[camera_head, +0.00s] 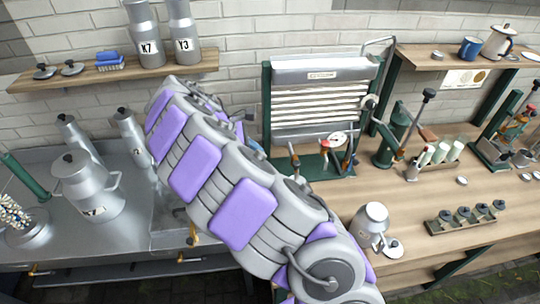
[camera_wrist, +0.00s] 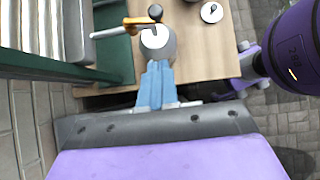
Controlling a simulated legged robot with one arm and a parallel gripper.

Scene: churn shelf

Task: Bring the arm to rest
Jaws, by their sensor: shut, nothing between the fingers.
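My gripper (camera_wrist: 157,68) shows in the wrist view as two light blue fingers, closed together with nothing between them. The fingertips appear just in front of a grey metal cylinder (camera_wrist: 158,48); I cannot tell whether they touch it. In the head view my grey and purple arm crosses the middle, from the bottom right up to the shelf at upper left. The gripper cannot be made out clearly there, as the arm hides much of that area.
A wooden shelf (camera_head: 190,73) holds the K7 can (camera_head: 149,45) and the Y3 can (camera_head: 183,40). A slatted cooler (camera_head: 318,95) stands behind the arm. A large milk can (camera_head: 85,190) stands on the left counter.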

